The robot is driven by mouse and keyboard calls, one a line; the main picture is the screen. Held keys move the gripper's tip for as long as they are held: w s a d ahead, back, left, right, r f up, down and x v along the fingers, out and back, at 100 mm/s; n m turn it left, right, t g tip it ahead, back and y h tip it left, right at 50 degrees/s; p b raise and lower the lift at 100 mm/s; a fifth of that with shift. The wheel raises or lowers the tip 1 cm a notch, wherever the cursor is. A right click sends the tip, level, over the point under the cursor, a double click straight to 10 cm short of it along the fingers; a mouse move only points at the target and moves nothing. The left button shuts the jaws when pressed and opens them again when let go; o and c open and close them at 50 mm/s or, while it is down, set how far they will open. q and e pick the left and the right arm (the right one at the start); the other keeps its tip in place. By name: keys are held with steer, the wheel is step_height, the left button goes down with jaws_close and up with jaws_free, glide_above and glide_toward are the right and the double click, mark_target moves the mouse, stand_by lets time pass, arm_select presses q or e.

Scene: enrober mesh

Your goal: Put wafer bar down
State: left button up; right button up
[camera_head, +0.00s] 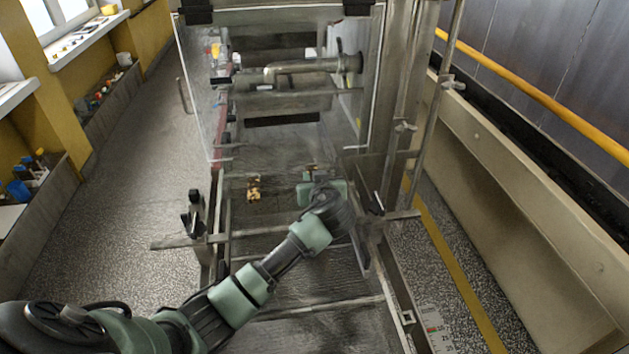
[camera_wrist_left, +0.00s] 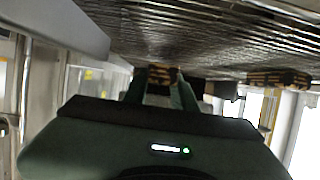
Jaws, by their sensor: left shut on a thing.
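My left arm reaches in from the lower left over the mesh belt (camera_head: 290,285). My left gripper (camera_head: 312,176) is over the right part of the mesh, its fingertips mostly hidden behind the wrist. In the left wrist view, which is upside down, the gripper (camera_wrist_left: 160,92) is shut on a brown and tan wafer bar (camera_wrist_left: 161,74). I cannot tell whether this bar touches the mesh. Another wafer bar (camera_head: 254,188) lies on the mesh to the left of the gripper; a striped bar also shows in the left wrist view (camera_wrist_left: 279,77). My right gripper is out of view.
A clear guard panel (camera_head: 190,85) and metal pipework (camera_head: 310,67) stand beyond the gripper. Metal rails (camera_head: 395,285) edge the belt. A post (camera_head: 195,213) with a black knob stands at left. The near mesh is free apart from crossbars and my arm.

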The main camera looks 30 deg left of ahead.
arm_select(q)
steer(key=shift+f, duration=0.8)
